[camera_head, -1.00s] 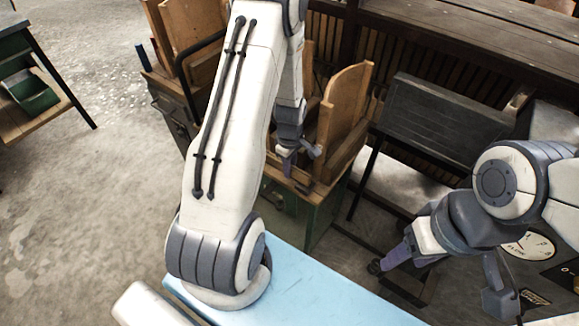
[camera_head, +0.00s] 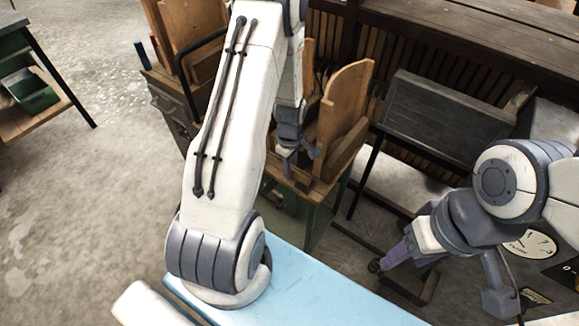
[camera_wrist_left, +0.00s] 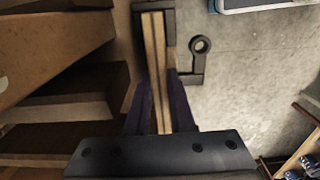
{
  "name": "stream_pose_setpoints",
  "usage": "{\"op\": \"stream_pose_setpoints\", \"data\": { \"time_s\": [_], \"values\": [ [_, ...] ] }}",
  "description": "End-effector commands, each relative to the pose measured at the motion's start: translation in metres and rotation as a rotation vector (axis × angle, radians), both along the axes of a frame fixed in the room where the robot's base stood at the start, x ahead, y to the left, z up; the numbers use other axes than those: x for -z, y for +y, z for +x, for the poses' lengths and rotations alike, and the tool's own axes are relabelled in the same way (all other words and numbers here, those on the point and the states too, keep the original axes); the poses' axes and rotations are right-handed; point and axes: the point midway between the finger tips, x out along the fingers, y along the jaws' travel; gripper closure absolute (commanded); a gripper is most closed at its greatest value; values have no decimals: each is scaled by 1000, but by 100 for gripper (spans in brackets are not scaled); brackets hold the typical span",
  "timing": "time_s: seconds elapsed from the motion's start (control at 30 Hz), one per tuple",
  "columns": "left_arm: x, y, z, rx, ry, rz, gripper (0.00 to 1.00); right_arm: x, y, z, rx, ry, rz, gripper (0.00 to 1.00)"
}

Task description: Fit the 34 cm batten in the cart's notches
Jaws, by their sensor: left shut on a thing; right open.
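The batten (camera_wrist_left: 153,50) is a narrow pale wooden strip with a dark line along it, in the left wrist view. My left gripper (camera_wrist_left: 162,85) is shut on it, one dark finger on each side. The batten's far end is at a black bracket (camera_wrist_left: 168,25); I cannot tell whether it is seated there. In the head view my left gripper (camera_head: 298,160) is low beside the cart's upright wooden board (camera_head: 342,105), and the batten cannot be made out. The cart (camera_head: 320,215) is partly hidden by my left arm. My right gripper (camera_head: 440,278) is open and empty at the lower right.
A black ring fitting (camera_wrist_left: 200,46) stands right of the batten. A pale blue surface (camera_head: 320,290) lies in front. A dark panel on legs (camera_head: 445,115) stands right of the cart. A bench with a green bin (camera_head: 32,92) is at far left. Open floor lies at left.

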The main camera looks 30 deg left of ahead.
Motion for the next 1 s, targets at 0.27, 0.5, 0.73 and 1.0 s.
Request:
{"op": "stream_pose_setpoints", "data": {
  "time_s": [0.27,0.5,0.73,1.0],
  "values": [
    [5,0,0,0,0,0,100,3,0,0,0,0,0,43],
    [7,0,0,0,0,0,100,4,0,0,0,0,0,43],
    [6,0,0,0,-1,0,100,4,0,0,0,0,0,43],
    [7,0,0,0,0,0,100,4,0,0,0,0,0,43]
  ]
}}
